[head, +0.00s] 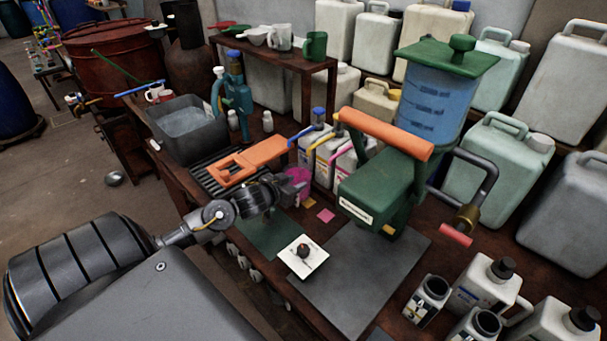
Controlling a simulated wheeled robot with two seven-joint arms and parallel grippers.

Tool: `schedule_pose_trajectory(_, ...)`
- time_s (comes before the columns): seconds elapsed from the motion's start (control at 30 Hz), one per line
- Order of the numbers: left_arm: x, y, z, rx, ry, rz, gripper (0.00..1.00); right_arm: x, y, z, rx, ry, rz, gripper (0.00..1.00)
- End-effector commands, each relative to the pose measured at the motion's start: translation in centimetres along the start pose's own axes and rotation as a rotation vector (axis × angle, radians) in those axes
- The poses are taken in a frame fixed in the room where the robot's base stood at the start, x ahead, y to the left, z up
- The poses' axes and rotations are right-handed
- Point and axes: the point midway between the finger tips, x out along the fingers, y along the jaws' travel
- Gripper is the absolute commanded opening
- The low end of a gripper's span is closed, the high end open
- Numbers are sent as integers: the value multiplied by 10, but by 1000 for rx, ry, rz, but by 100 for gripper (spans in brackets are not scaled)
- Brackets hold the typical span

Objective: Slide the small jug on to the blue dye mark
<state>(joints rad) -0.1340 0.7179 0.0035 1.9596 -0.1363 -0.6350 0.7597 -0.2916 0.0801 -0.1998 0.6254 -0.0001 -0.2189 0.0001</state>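A small see-through magenta jug (296,182) stands on the brown bench, left of the green machine. My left gripper (281,191) reaches in from the left, right beside the jug and partly in front of it. Its fingers are dark and small here, so I cannot tell whether they are open, shut or touching the jug. I cannot see a blue mark; the jug and gripper hide some of the bench there. My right gripper is not in view.
The green machine (378,190) with a blue vat (434,98) and a crank stands to the right. A white dish (303,257) with a dark ball lies in front. Colour-labelled bottles (325,160) stand behind the jug. A grey basin (186,130) and orange paddle (248,162) are left.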

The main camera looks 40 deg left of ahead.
Motion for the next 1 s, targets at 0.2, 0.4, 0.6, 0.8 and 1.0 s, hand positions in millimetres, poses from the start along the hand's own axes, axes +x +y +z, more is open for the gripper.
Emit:
schedule_pose_trajectory(0.2,40,0,-1,-1,1,0,36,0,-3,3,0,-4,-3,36)
schedule_pose_trajectory(0.4,64,1,0,0,0,0,36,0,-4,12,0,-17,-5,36)
schedule_pose_trajectory(0.6,74,1,0,1,0,2,36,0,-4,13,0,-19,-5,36)
schedule_pose_trajectory(0.8,75,2,0,2,0,2,36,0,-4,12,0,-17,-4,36)
schedule_pose_trajectory(1.0,75,1,0,1,0,2,22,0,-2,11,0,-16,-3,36)
